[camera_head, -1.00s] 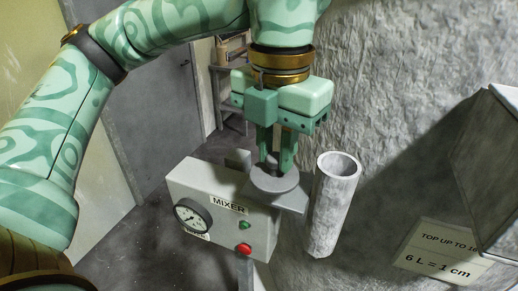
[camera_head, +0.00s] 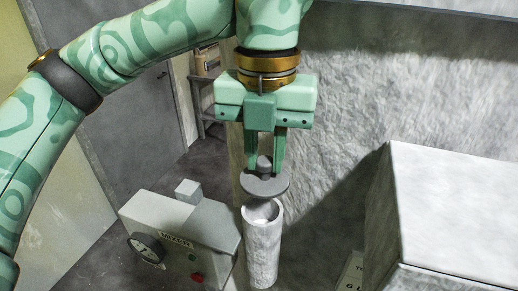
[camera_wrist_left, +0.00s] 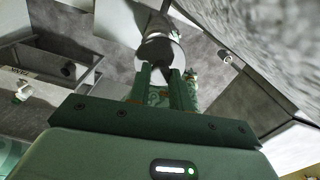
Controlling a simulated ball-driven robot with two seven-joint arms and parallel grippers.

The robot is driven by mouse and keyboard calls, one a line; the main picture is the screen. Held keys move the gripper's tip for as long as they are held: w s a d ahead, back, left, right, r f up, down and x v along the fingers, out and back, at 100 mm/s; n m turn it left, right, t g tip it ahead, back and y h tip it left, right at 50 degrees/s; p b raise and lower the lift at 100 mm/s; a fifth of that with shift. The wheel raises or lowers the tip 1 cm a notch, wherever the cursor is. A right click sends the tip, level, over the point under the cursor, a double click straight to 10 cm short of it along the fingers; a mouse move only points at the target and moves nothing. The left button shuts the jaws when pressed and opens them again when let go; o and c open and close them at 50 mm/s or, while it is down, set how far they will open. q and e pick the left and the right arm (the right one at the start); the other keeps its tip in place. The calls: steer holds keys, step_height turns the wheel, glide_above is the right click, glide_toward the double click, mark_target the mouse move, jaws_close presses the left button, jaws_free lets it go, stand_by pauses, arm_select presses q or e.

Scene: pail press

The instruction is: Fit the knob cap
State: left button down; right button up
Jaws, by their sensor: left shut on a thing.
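The knob cap (camera_head: 265,188) is a flat grey disc with a small knob on top. My left gripper (camera_head: 265,166) points down and is shut on the knob. The cap hangs roughly level at the mouth of a mottled pale tube (camera_head: 262,250) that stands upright. The tube's open rim shows below the disc, so the cap appears above it and not seated; the exact gap is hard to tell. In the left wrist view, the fingers (camera_wrist_left: 160,75) close on the grey cap (camera_wrist_left: 160,50), which hides much of what lies beneath. My right gripper is not seen.
A grey box marked MIXER (camera_head: 180,238), with a dial gauge and red and green buttons, stands just left of the tube. A large pale block (camera_head: 455,210) fills the right side. A rough wall (camera_head: 350,110) rises behind. A shelf stands far back left.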

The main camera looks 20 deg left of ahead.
mark_target(262, 178)
arm_select(q)
steer(key=shift+s+a, duration=0.15)
steer(key=shift+a, duration=0.1)
steer(key=shift+d+f+b, duration=0.15)
steer(key=shift+f+b, duration=0.15)
steer(key=shift+b, duration=0.1)
steer(key=shift+f+b, duration=0.3)
steer(key=shift+f, duration=0.05)
step_height(262, 178, down, 4)
steer(key=b, duration=0.3)
steer(key=shift+r, duration=0.4)
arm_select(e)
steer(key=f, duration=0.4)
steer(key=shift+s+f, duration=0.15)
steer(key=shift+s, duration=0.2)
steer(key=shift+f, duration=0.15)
arm_select(q)
steer(key=shift+b, duration=0.3)
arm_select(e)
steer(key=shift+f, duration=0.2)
arm_select(q)
steer(key=shift+f+b, duration=0.75)
steer(key=shift+f, duration=0.2)
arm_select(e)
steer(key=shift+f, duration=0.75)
